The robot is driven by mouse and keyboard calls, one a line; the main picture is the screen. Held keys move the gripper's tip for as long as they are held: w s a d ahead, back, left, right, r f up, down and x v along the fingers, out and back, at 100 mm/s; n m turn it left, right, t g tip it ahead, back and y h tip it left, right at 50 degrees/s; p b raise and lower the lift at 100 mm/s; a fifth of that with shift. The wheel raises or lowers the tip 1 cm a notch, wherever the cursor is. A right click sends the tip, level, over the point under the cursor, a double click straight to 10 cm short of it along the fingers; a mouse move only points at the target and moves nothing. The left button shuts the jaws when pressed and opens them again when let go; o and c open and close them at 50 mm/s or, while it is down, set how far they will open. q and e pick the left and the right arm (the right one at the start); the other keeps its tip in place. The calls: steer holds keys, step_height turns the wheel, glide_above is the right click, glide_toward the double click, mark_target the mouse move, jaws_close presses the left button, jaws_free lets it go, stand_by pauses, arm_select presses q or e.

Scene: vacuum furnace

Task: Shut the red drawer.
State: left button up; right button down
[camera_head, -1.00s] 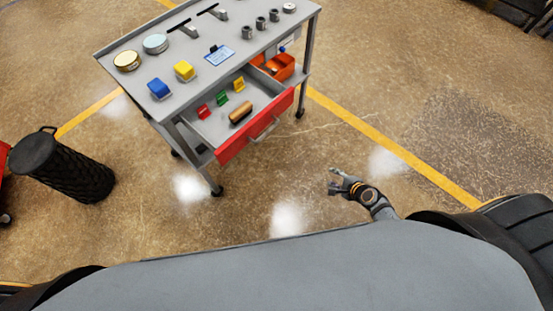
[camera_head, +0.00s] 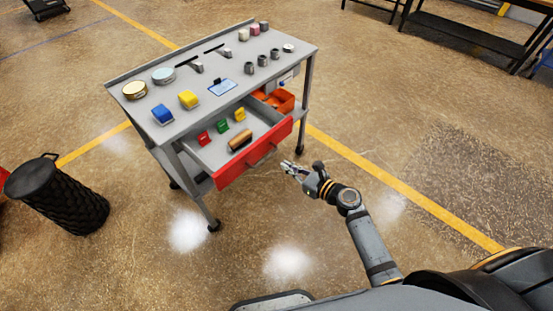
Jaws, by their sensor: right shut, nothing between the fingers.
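The red drawer (camera_head: 231,171) stands open at the front of a grey trolley (camera_head: 151,113). Its red front panel has a grey handle and its inside shows. In it lie a brown cylinder (camera_head: 240,138) and red (camera_head: 204,138), green (camera_head: 222,126) and yellow (camera_head: 240,114) clips. My right gripper (camera_head: 287,167) is shut and empty, just right of the drawer front near the handle. In this view a small gap seems to lie between the fingertips and the panel. My left gripper is not in view.
The trolley top carries a blue block (camera_head: 162,114), a yellow block (camera_head: 188,99), tins and small cylinders. An orange bin (camera_head: 284,100) sits beside the drawer. A black waste bin (camera_head: 58,194) stands at left. The floor in front of the drawer is clear.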

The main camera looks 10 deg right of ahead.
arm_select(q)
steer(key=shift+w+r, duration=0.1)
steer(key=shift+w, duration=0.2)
arm_select(e)
steer(key=shift+x, duration=2.85)
